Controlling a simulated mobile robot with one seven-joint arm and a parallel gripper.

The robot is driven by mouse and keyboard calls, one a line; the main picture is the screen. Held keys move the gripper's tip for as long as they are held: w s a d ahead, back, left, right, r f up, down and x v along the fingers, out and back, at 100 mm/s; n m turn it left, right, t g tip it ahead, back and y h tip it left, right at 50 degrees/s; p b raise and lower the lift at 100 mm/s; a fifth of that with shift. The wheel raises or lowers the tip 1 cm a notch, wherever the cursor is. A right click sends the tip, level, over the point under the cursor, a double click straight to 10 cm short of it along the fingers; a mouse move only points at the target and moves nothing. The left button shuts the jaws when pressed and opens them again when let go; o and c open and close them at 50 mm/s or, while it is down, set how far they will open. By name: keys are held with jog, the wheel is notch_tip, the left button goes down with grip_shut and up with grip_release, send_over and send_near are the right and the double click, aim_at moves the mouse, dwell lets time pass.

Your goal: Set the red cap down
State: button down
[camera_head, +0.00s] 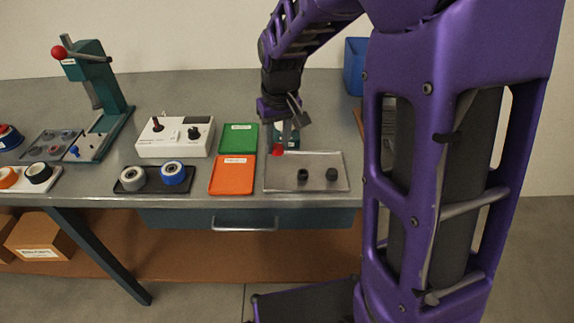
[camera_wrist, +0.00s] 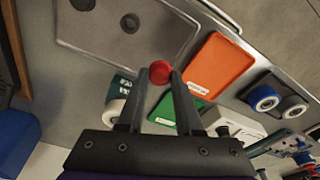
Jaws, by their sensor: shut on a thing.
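The red cap (camera_head: 277,151) is between the fingertips of my gripper (camera_head: 282,146), at the back left edge of the grey metal tray (camera_head: 322,161). In the wrist view, the round red cap (camera_wrist: 160,70) sits at the tips of both fingers, and my gripper (camera_wrist: 161,80) is shut on it. The grey tray (camera_wrist: 155,40) lies beyond it. I cannot tell whether the cap touches a surface or hangs above it. Two black caps stand in the tray's front part, one near the middle (camera_head: 303,175) and one to the right (camera_head: 332,174).
Green (camera_head: 239,138) and orange (camera_head: 233,174) trays lie left of the metal tray. A white control box (camera_head: 175,147), a dark tray with two rollers (camera_head: 152,186) and a teal lever press (camera_head: 109,98) stand further left. A blue bin (camera_head: 354,67) is behind.

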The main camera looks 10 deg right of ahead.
aim_at(278, 170)
jog(key=shift+f+b, duration=0.35)
jog(key=shift+f, duration=2.65)
jog(key=shift+f, duration=0.2)
jog(key=c, duration=0.9)
grip_release()
jog(key=shift+o, duration=0.2)
notch_tip(278, 170, up, 12)
jog(key=s+p, duration=0.1)
jog(key=shift+s+d+r+p, duration=0.15)
jog(key=shift+s+d+p, duration=0.05)
jog(key=shift+s+p, duration=0.15)
